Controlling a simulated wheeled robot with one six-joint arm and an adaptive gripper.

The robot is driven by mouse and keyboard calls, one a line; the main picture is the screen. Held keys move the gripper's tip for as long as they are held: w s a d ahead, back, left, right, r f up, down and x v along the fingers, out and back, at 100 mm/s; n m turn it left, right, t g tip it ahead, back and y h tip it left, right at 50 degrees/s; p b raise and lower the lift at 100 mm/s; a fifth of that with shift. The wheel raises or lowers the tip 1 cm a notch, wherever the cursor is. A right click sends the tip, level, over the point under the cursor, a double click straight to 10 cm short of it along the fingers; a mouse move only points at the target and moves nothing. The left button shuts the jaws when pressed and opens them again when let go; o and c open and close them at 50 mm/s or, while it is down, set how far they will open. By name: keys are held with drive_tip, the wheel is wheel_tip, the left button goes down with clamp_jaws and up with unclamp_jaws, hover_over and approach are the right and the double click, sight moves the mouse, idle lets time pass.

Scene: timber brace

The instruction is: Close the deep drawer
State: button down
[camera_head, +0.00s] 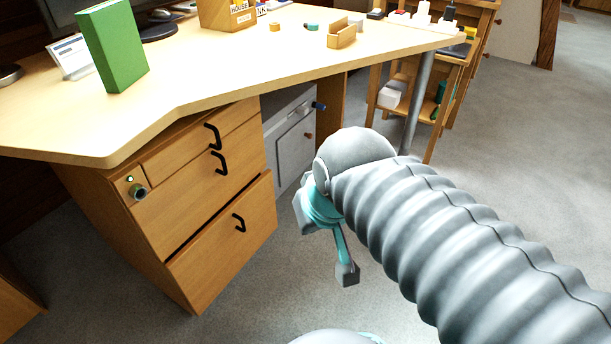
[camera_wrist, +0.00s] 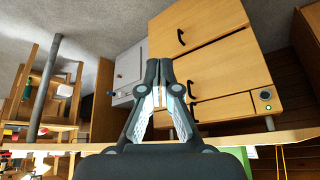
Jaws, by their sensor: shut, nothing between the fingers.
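The deep drawer (camera_head: 222,245) is the tall bottom wooden front under the desk, with a black handle (camera_head: 239,222). A dark line runs along its top edge. In the wrist view the scene is upside down, and the deep drawer (camera_wrist: 205,22) is at the top. My gripper (camera_wrist: 159,75) is shut and empty, its fingertips overlapping the drawer unit's left edge in the picture. In the head view my gripper is right of the drawer, apart from it, and partly hidden by my arm.
Two shallower drawers (camera_head: 200,180) with black handles sit above, beside a knob and a green light. The desk top (camera_head: 230,75) overhangs them and holds a green book (camera_head: 112,45). A grey cabinet (camera_head: 292,145) stands behind. A metal desk leg (camera_head: 418,100) rises near my arm. Carpet in front is clear.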

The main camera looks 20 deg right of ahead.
sight(268, 177)
drive_tip(key=w+a+f+m+g+y, duration=0.2)
drive_tip(key=w+f+m+y, duration=0.45)
drive_tip(key=w, duration=0.35)
drive_tip(key=w+a+f+m+g+y, duration=0.1)
drive_tip(key=w+f+m+y, duration=0.5)
drive_tip(key=w, duration=0.5)
drive_tip(key=w+d+f+m+t+h+p, duration=0.1)
drive_tip(key=w+d+f+m+t, duration=0.5)
drive_tip(key=d+f+m, duration=0.25)
drive_tip(key=w+d+f+m+t+h, duration=0.1)
drive_tip(key=w+d+f+m+t, duration=0.5)
drive_tip(key=d+f+m, duration=0.3)
drive_tip(key=shift+n, duration=0.7)
drive_tip(key=x, duration=0.9)
drive_tip(key=f+p+x, duration=0.1)
drive_tip(key=x, duration=0.4)
